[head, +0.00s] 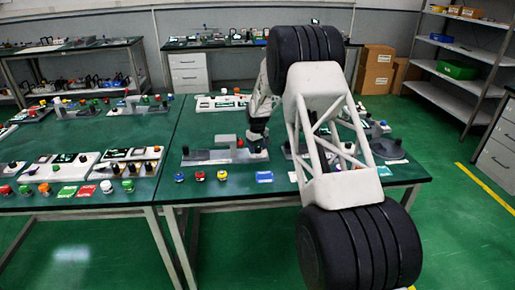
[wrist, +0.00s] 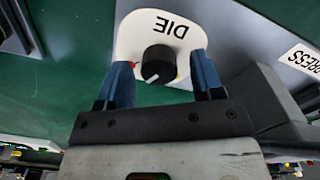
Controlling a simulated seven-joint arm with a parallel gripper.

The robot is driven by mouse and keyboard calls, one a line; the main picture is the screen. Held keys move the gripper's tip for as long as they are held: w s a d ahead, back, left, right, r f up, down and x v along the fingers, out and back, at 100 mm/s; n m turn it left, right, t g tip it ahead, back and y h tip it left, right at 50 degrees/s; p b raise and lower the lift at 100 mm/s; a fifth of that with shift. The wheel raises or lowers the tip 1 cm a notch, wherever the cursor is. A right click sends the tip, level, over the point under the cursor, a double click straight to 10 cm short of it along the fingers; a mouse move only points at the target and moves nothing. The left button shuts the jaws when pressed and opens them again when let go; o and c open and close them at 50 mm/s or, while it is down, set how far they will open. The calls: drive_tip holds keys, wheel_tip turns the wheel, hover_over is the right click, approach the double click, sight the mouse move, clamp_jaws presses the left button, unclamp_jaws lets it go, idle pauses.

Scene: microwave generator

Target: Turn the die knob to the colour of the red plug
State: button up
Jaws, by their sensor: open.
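In the wrist view the die knob (wrist: 158,62) is a round black dial with a white pointer line, on a white plate (wrist: 128,38) marked DIE, which reads upside down. The pointer slants toward the lower left of the picture. A small red mark and a yellow mark show beside the knob, partly hidden by my fingers. My gripper (wrist: 161,78) is open, its two blue fingers on either side of the knob with visible gaps. In the head view my gripper (head: 258,138) is low over a grey device (head: 205,157). A small red part (head: 240,143) stands on it; I cannot tell whether it is the red plug.
A grey block (wrist: 272,100) stands close to the right finger in the wrist view, by a PRESS label (wrist: 302,60). In the head view several coloured buttons and a blue label (head: 264,176) line the front edge of the green table (head: 215,190). Other devices stand left and right.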

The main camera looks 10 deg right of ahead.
drive_tip(key=c, duration=0.9)
drive_tip(key=shift+m, duration=2.3)
drive_tip(key=o, duration=0.9)
